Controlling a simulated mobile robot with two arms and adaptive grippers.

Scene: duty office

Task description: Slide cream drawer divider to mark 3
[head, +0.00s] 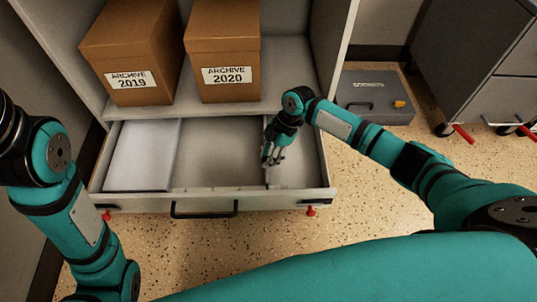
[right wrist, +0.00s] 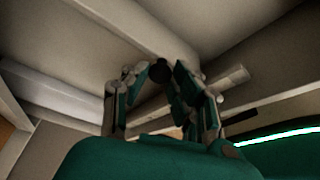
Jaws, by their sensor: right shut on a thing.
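The cream drawer divider (head: 267,177) is a thin upright wall running front to back in the open drawer (head: 185,203), right of its middle. My right gripper (head: 272,156) reaches down into the drawer and is shut on the divider. The gripper hides part of the divider. No numbered marks can be read. My left arm enters at the left of the head view, but its gripper is not visible.
A white paper stack (head: 143,155) fills the drawer's left part; the middle floor is bare. Archive boxes for 2019 (head: 130,55) and 2020 (head: 222,60) stand on the shelf above. A grey case (head: 372,97) and a wheeled cabinet (head: 480,60) stand at right.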

